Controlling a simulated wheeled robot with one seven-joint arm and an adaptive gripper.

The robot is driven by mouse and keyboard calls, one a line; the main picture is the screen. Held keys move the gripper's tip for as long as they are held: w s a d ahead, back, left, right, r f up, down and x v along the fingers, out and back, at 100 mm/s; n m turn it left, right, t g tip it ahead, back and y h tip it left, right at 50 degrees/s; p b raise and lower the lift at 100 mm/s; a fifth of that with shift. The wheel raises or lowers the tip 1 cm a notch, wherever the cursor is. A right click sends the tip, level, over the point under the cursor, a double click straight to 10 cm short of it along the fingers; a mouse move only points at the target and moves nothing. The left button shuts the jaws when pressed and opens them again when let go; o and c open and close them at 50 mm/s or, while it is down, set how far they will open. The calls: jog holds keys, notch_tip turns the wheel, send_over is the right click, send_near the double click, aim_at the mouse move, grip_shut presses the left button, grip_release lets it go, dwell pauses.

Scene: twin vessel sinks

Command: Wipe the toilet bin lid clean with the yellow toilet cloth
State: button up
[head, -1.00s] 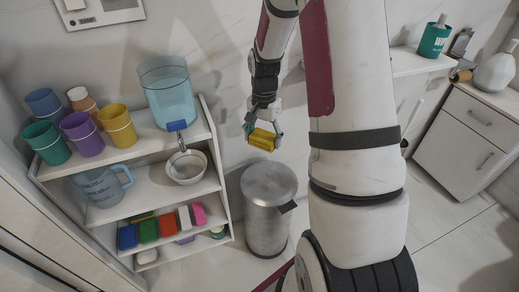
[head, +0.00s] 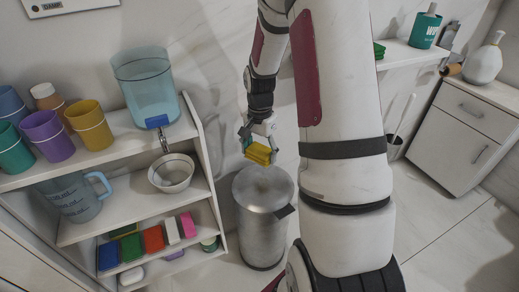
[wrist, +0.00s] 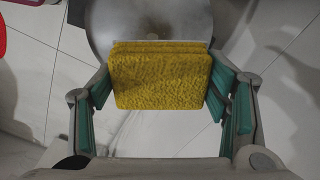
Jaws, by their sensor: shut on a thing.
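My gripper (head: 261,146) is shut on the yellow cloth (head: 258,153), a thick folded pad. In the wrist view the cloth (wrist: 162,78) sits between the green-padded fingers, with the fingers on its left and right sides. The toilet bin is a grey metal cylinder with a round lid (head: 263,188), standing on the floor. My gripper holds the cloth above the far part of the lid, apparently with a small gap. In the wrist view the lid (wrist: 120,22) shows behind the cloth, which hides part of it. I cannot make out any dirt on the lid.
A white shelf unit (head: 120,226) stands left of the bin, holding coloured cups, a blue clear container (head: 150,90), a strainer (head: 171,172), a jug (head: 75,196) and several sponges. A white cabinet (head: 463,135) stands at the right. Floor between is open.

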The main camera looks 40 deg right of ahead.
jog(key=b, duration=0.4)
send_over(260, 177)
jog(key=shift+f, duration=2.8)
jog(key=shift+f+b, duration=0.9)
jog(key=shift+f, duration=0.5)
jog(key=shift+s+a+r, duration=0.1)
jog(key=shift+s+a, duration=0.05)
jog(key=shift+s, duration=0.8)
jog(key=shift+s+a+r, duration=0.1)
jog(key=shift+s, duration=0.85)
jog(key=shift+f, duration=0.15)
jog(key=shift+f, duration=0.15)
jog(key=shift+w+d, duration=0.1)
jog(key=shift+w, duration=0.9)
jog(key=shift+c, duration=0.4)
jog(key=shift+w+d+f, duration=0.1)
jog(key=shift+w+f, duration=0.1)
jog(key=shift+w, duration=0.75)
jog(key=c, duration=0.3)
jog(key=shift+c, duration=0.2)
